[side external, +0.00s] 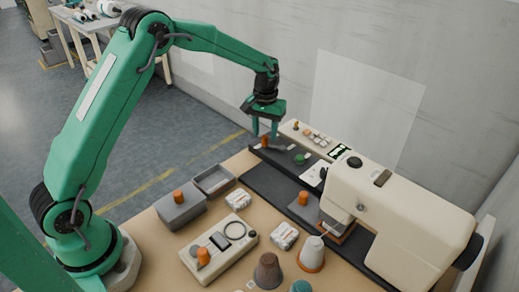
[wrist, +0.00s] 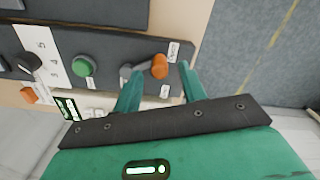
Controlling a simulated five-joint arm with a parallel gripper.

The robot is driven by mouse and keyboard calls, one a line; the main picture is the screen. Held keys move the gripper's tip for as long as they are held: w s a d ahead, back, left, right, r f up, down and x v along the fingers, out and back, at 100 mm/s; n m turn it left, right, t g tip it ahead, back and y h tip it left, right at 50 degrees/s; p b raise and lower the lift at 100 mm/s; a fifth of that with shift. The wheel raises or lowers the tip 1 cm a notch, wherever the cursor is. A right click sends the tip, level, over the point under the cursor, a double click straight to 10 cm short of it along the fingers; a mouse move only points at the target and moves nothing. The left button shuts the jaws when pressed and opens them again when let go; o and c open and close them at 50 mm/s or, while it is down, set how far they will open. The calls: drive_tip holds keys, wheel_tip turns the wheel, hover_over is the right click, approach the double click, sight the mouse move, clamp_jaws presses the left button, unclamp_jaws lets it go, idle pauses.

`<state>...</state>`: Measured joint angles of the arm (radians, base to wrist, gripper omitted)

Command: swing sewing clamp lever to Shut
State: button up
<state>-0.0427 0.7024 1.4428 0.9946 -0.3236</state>
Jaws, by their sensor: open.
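A short lever with an orange knob (wrist: 160,66) sits on a dark panel (wrist: 108,48). Its grey arm runs left to a pivot. One small white label (wrist: 173,50) lies just above the knob and another (wrist: 165,91) just below; I cannot read either for sure. The orange knob (side external: 265,141) also shows in the side view at the panel's far end. My gripper (wrist: 162,69) is open, with a green finger on either side of the knob in the wrist view. In the side view my gripper (side external: 265,134) points down at the knob; I cannot tell whether it touches.
A green button (wrist: 84,66) and a dark dial (wrist: 30,62) with a numbered scale share the panel. Another orange knob (side external: 303,197) stands nearer the cream sewing machine (side external: 400,205). Grey boxes (side external: 181,208), a control box (side external: 218,248) and thread cones (side external: 267,272) occupy the table.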

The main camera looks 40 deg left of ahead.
drive_tip(key=shift+f, duration=0.8)
clamp_jaws()
